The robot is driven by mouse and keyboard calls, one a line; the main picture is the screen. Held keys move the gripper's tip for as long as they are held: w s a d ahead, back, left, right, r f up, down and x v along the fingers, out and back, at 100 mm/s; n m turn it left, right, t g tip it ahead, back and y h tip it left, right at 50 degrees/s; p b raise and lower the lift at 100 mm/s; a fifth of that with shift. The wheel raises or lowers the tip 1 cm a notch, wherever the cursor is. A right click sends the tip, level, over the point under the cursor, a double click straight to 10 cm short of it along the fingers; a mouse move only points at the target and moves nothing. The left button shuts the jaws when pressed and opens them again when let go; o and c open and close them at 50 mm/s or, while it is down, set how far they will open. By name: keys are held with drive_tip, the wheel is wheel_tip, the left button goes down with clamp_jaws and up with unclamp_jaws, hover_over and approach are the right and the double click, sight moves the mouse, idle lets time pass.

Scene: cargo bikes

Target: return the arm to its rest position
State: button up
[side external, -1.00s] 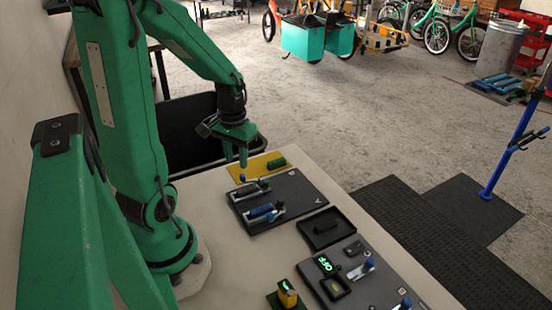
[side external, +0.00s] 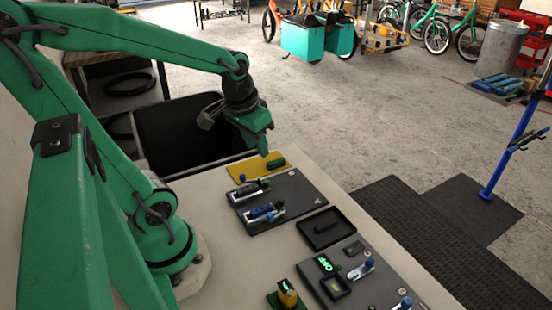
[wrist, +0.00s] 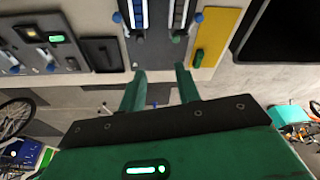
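My gripper (side external: 263,150) hangs in the air at the far end of the table, close to the yellow plate (side external: 243,170) in the side view. In the wrist view my gripper (wrist: 161,70) has its two green fingers well apart with nothing between them. My upper arm leans back to the left and my forearm reaches across to the right. The yellow plate also shows in the wrist view (wrist: 220,30), carrying a green piece (wrist: 198,58). A dark board with slides (side external: 300,185) lies beside it.
A black bin (side external: 180,130) stands behind the table, below my forearm. A black tray (side external: 326,229), a panel with a lit green display (side external: 326,263) and a yellow block (side external: 287,293) are on the nearer table. Open floor lies beyond the table.

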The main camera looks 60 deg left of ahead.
drive_tip(key=s+d+r+m+t, duration=0.2)
drive_tip(key=s+d+r, duration=0.1)
drive_tip(key=d+r, duration=0.3)
drive_tip(key=shift+d+m+t+h, duration=0.4)
drive_tip(key=shift+d, duration=0.35)
idle(2.6)
